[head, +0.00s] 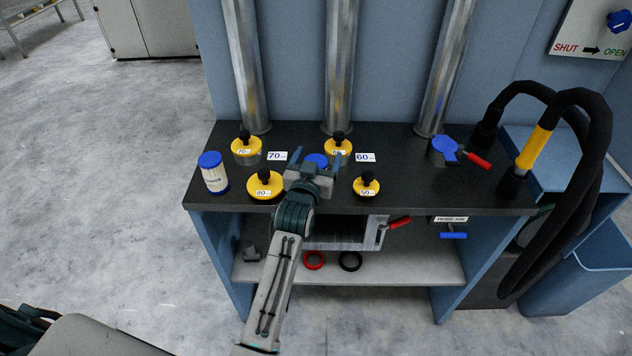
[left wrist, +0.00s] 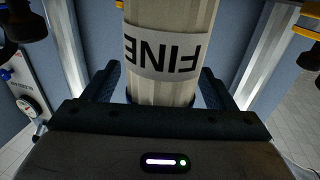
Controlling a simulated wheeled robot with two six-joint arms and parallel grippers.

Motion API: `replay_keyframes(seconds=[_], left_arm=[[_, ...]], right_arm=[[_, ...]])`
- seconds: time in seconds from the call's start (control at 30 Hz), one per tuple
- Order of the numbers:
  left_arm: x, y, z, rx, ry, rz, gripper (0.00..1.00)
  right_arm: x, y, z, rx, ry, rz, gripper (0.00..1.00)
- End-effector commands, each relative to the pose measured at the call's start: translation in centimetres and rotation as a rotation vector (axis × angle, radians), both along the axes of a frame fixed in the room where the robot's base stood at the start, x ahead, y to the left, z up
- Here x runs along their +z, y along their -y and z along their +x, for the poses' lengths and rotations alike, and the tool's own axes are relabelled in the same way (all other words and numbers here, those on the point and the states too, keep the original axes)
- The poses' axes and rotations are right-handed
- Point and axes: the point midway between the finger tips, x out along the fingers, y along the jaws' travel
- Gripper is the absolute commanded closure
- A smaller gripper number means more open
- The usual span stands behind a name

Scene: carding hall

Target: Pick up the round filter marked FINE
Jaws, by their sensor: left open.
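The round filter marked FINE shows in the left wrist view (left wrist: 170,82) as a cream, pleated cylinder with a white band; its black lettering appears upside down. In the head view only its blue cap (head: 316,160) shows, behind my gripper on the black bench top. My left gripper (head: 317,157) is open, with one finger on each side of the filter. I cannot tell whether either finger touches it. A second blue-capped filter (head: 214,178) stands at the bench's left end; its label is too small to read. My right gripper is out of view.
Yellow knobbed discs marked 70 (head: 246,146), 80 (head: 263,186) and 50 (head: 367,187) sit close around the gripper. Metal pipes (head: 340,70) rise behind. A red-handled blue valve (head: 445,149) and black hoses (head: 590,130) are to the right.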

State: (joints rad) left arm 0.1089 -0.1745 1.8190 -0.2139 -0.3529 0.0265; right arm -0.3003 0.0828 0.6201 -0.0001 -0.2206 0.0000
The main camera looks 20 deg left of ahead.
Motion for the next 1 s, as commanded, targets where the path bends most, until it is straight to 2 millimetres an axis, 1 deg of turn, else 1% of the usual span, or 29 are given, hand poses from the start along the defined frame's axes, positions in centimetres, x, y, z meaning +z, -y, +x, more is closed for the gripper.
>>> replay_keyframes(seconds=[0.03, 0.27, 0.3, 0.37, 0.5, 0.53, 0.57, 0.83, 1.0], left_arm=[[-0.10, -0.03, 0.31, 0.000, 0.001, 0.000, 0.21], [0.06, -0.05, 0.47, 0.000, 0.000, 0.000, 0.21], [0.06, -0.05, 0.47, 0.000, 0.000, 0.000, 0.23], [0.06, -0.05, 0.46, 0.000, 0.000, 0.000, 0.35], [0.05, -0.03, 0.45, 0.000, 0.000, -0.001, 0.63], [0.04, -0.04, 0.46, 0.000, 0.000, -0.001, 0.69], [0.04, -0.03, 0.45, 0.000, -0.001, 0.000, 0.72], [0.13, -0.03, 0.45, 0.000, -0.001, 0.000, 0.72], [0.89, -0.04, 0.45, 0.000, 0.000, 0.000, 0.72]], right_arm=[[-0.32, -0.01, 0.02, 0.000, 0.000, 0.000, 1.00], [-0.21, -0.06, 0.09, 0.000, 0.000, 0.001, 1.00], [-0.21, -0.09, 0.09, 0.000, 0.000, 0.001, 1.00], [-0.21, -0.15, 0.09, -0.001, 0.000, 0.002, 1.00], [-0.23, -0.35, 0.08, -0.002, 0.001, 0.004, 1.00], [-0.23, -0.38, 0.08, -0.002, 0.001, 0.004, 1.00], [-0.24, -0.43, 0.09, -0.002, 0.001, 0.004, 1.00], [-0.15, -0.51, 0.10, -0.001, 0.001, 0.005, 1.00], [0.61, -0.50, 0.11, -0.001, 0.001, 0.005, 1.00]])
